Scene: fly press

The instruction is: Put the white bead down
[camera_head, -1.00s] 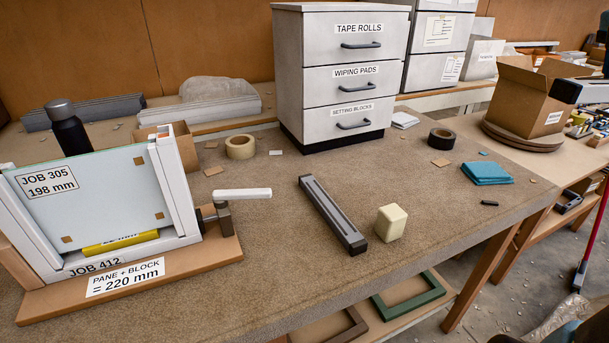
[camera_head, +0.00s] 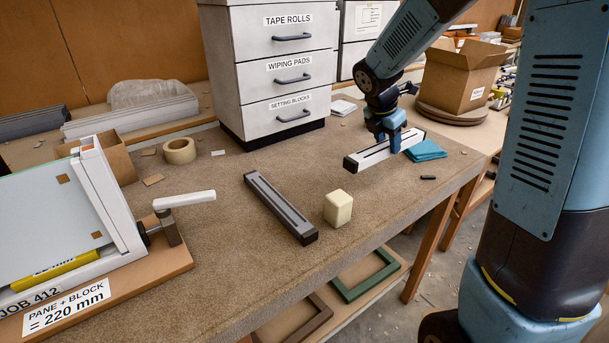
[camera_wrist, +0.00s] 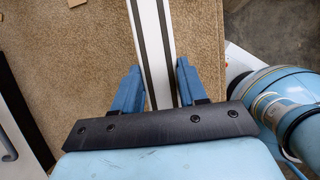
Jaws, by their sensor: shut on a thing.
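The white bead (camera_head: 374,154) is a long white bar with dark slots along it and dark end caps. In the head view it lies across my gripper (camera_head: 389,143), near the right edge of the bench. My gripper is shut on it around the middle. The bead seems to be a little above the bench top; the exact gap is hard to tell. In the wrist view the bead (camera_wrist: 152,45) runs up between the two blue fingers of my gripper (camera_wrist: 155,88), over the brown bench surface.
A grey bar (camera_head: 280,207) and a cream block (camera_head: 338,208) stand on the bench (camera_head: 225,255) left of the bead. Blue cloths (camera_head: 427,150) lie just right of it. A drawer unit (camera_head: 270,75) stands behind. The clamp fixture (camera_head: 105,205) is at left.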

